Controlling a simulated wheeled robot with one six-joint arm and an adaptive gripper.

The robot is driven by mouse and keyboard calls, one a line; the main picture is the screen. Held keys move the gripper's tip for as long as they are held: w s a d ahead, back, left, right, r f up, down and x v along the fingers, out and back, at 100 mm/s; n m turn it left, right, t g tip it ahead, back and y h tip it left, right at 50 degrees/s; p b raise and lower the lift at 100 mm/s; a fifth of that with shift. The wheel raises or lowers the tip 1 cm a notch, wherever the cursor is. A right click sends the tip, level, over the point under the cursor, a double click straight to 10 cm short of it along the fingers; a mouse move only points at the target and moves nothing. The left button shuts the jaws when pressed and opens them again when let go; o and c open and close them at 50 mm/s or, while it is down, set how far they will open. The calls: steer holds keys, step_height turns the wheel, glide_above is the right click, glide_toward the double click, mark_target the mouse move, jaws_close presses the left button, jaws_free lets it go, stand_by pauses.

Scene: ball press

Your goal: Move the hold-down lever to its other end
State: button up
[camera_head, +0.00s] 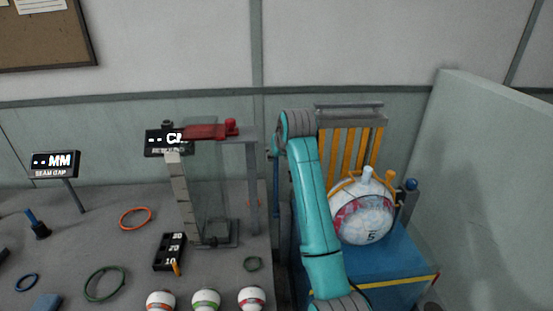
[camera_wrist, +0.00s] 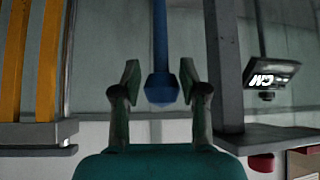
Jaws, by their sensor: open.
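The blue lever (camera_wrist: 160,40), which looks like the hold-down lever, shows in the wrist view with its faceted knob (camera_wrist: 162,90). In the head view a thin blue part of it (camera_head: 276,156) shows at the left of my arm, beside the press. My gripper (camera_wrist: 160,76) is open. In the wrist view the knob lies between its two fingers, with a gap on each side; I cannot tell whether it is level with them in depth. My arm hides the gripper and most of the lever in the head view.
The press has yellow slats (camera_head: 340,150), a white ball (camera_head: 362,212) and a blue base (camera_head: 395,262). A blue-knobbed post (camera_head: 409,190) stands right of the ball. At left, a grey frame (camera_head: 252,185) with a red top bar (camera_head: 205,131) stands close to my arm.

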steer(key=v, duration=0.7)
steer(key=shift+s, duration=0.15)
